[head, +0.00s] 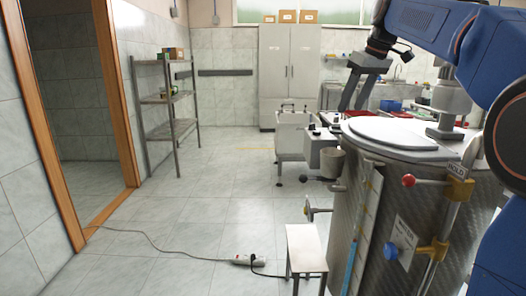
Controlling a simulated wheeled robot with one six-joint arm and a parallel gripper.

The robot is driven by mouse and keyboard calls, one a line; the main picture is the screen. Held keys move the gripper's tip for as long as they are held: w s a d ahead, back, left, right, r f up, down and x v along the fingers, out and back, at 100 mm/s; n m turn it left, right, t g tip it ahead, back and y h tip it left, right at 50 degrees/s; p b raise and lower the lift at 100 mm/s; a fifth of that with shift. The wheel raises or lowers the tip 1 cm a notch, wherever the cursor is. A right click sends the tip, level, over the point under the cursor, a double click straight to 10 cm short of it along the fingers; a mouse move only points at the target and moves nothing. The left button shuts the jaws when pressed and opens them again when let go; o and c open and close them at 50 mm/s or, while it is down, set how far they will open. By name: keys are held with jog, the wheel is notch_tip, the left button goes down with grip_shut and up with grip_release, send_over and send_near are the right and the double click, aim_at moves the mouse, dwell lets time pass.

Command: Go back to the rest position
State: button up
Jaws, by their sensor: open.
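My gripper (360,92) is in the head view at the upper right, at the end of my blue arm. Its dark fingers point down and are spread apart, with nothing seen between them. It is above and behind the round lid (405,133) of the large metal vessel (385,215), and I cannot tell how far above.
A power strip (248,260) with a cable lies on the floor. A wheeled metal cart (296,135), a grey cabinet (290,75) and a shelf rack (168,105) stand farther back. The left-centre floor is mostly clear.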

jog(key=s+d+f+m+h, duration=0.1)
jog(key=s+f+m, duration=0.2)
jog(key=s+f, duration=1.4)
jog(key=s+d+f+m+t+h, duration=0.1)
jog(key=s+f+m, duration=0.2)
jog(key=s+f, duration=1.5)
jog(key=s, duration=0.4)
jog(key=shift+s, duration=0.15)
